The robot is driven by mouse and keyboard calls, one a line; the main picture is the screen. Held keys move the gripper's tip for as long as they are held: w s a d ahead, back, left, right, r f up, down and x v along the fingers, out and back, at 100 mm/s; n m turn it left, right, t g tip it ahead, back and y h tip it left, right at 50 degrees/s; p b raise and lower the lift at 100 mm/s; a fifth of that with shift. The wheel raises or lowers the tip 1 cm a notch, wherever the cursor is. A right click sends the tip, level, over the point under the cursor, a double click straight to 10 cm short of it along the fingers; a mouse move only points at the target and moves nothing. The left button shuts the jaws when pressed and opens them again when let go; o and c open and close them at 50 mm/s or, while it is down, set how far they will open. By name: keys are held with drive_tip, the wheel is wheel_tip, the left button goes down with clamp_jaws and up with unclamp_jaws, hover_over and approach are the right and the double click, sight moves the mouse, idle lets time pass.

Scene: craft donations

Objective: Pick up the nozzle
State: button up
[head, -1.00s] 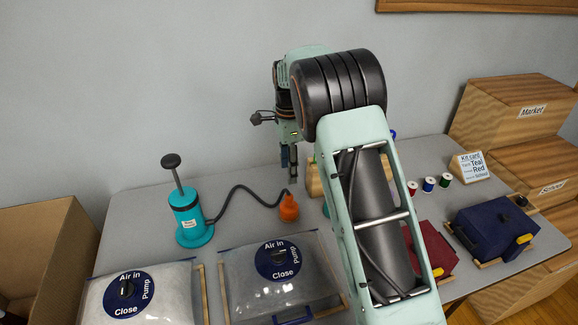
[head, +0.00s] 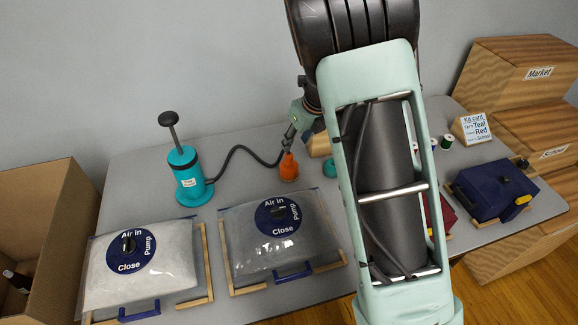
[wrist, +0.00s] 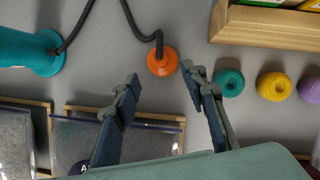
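The orange nozzle (head: 289,167) stands on the table at the end of a dark hose (head: 240,150) from the teal pump (head: 187,176). In the wrist view the nozzle (wrist: 162,62) shows ahead of my gripper (wrist: 160,82), whose two fingers are spread apart with nothing between them. The nozzle lies beyond the fingertips, nearer the right finger. In the head view my gripper (head: 290,138) is just above the nozzle, partly hidden by my arm. Whether it touches the nozzle or hose cannot be told.
Two clear bags (head: 135,268) (head: 285,240) with round blue valves lie in front. Yarn balls (wrist: 228,82) and a wooden tray (wrist: 265,28) sit right of the nozzle. A navy box (head: 490,190) and kit card (head: 474,130) are farther right. A cardboard box (head: 60,235) stands left.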

sight(289, 155)
drive_tip(key=b+x, duration=0.1)
drive_tip(key=x, duration=0.9)
drive_tip(key=shift+w+f, duration=0.1)
drive_tip(key=shift+f, duration=0.15)
clamp_jaws()
